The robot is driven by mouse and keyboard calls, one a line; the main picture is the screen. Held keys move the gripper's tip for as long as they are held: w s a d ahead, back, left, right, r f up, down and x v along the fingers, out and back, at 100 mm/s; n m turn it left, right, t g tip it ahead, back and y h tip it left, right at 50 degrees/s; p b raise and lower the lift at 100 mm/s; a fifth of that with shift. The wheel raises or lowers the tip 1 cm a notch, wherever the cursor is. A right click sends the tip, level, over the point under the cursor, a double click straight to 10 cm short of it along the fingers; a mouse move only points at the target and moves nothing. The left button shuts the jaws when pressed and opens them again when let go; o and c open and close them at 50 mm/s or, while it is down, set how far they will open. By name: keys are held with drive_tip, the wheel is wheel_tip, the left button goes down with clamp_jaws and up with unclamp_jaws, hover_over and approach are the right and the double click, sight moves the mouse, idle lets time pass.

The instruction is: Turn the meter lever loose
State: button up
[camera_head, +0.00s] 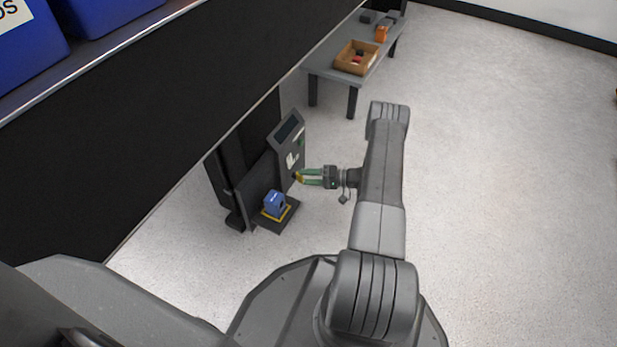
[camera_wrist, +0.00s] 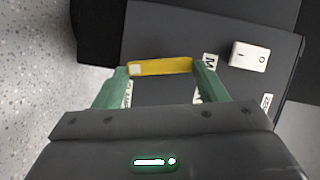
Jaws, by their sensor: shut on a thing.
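The meter lever is a yellow bar (camera_wrist: 162,67) on the front of the dark meter (camera_head: 290,143). In the head view a small yellow bit of the lever (camera_head: 299,177) shows at the gripper's tips. My gripper (camera_head: 307,177) has green fingers and reaches left to the meter's face. In the wrist view its fingers (camera_wrist: 162,78) stand at both ends of the yellow bar and hold it between them. A pale square marks the bar's left end. The lever's pivot is hidden.
A white rocker switch (camera_wrist: 249,56) sits right of the lever. A blue block (camera_head: 275,203) stands on a yellow-edged dark base below the meter. A grey table (camera_head: 322,62) with a cardboard box (camera_head: 357,57) stands behind. The floor at right is clear.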

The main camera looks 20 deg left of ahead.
drive_tip(key=shift+f+m+g+y, duration=0.2)
drive_tip(key=shift+m+g+y, duration=0.15)
drive_tip(key=shift+m, duration=0.65)
drive_tip(key=o, duration=1)
drive_tip(key=shift+w+d, duration=0.1)
drive_tip(key=p+v, duration=0.2)
drive_tip(key=v, duration=1.1)
drive_tip(key=shift+d, duration=0.35)
drive_tip(key=shift+a, duration=0.1)
drive_tip(key=b+x, duration=0.2)
drive_tip(key=x, duration=1.1)
drive_tip(key=shift+a, duration=0.35)
